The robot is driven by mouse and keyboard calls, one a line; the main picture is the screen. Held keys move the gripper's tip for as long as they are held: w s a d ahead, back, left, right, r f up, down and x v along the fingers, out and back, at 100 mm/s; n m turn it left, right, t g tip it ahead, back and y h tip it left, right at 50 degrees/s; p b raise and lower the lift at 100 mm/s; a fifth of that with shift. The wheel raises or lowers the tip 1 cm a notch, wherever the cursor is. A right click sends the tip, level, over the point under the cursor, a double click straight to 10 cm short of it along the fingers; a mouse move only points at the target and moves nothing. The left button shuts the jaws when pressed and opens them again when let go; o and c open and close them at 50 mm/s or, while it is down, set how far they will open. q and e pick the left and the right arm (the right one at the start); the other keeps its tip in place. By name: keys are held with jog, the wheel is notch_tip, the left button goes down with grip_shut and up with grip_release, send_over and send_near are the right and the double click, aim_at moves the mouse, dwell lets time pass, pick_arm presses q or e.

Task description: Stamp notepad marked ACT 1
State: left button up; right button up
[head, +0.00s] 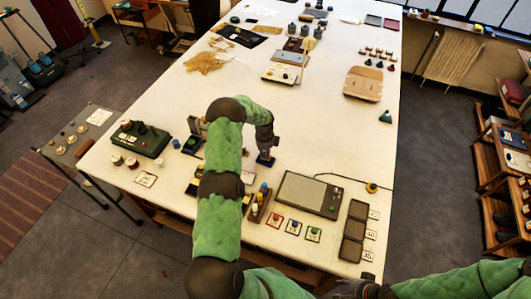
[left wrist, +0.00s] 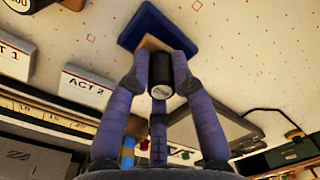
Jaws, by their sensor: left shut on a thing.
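My left gripper (head: 265,148) is shut on a stamp with a black handle (left wrist: 161,75), low over the middle of the table. The fingers close around the handle in the left wrist view (left wrist: 160,85). A tan block (left wrist: 155,43) and a wider blue square (left wrist: 150,27) show beyond the handle. A notepad marked ACT 1 (left wrist: 14,58) is partly cut off at the left, beside one marked ACT 2 (left wrist: 84,88).
A grey tablet (head: 308,194) with a cable lies right of the gripper. Three small coloured pieces on cards (head: 294,228) and dark trays (head: 354,231) are nearer the front edge. A green box (head: 140,138) stands left. The white table (head: 325,115) has bare room beyond the gripper.

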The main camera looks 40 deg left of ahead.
pick_arm(q)
jog(key=shift+f, duration=0.3)
jog(key=shift+s+d+f+b, duration=0.1)
jog(key=shift+s+f+b, duration=0.05)
jog(key=shift+b, duration=0.55)
dwell(2.0)
jog(key=shift+r, duration=0.7)
jog(key=shift+r+p, duration=1.15)
jog(key=shift+r, duration=1.75)
